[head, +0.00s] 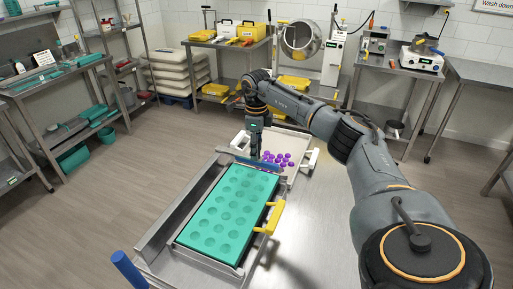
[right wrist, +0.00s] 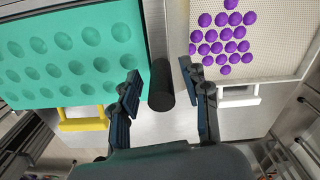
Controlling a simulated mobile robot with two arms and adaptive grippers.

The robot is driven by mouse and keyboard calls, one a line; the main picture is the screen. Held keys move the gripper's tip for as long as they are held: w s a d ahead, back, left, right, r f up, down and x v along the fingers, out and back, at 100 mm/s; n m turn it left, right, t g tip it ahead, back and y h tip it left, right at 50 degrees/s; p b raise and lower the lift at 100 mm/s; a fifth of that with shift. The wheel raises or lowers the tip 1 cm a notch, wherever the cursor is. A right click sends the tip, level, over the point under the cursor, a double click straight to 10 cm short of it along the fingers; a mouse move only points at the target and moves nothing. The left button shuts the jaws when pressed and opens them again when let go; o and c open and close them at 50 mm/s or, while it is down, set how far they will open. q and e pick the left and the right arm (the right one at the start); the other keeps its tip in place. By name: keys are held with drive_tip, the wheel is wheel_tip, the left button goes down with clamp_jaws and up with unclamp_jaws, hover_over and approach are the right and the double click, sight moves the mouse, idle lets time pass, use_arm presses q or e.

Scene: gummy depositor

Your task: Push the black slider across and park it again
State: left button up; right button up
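The black slider's grip looks like a dark upright cylinder (right wrist: 161,87) in the right wrist view. My right gripper (right wrist: 163,95) is open, with one finger on each side of this cylinder and visible gaps to both. In the head view my right gripper (head: 256,152) points down at the far end of the teal mould (head: 222,212); the cylinder cannot be made out there. The mould has rows of empty round cavities and lies in a metal frame (head: 165,232). My left gripper is not in view.
A white tray (head: 308,158) with purple gummies (head: 277,158) sits just beyond the mould. A yellow handle (head: 269,218) sticks out on the mould's right side. A blue rod (head: 128,270) stands at the near left. The steel table is clear on the right.

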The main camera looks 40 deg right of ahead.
wheel_tip(320, 180, up, 12)
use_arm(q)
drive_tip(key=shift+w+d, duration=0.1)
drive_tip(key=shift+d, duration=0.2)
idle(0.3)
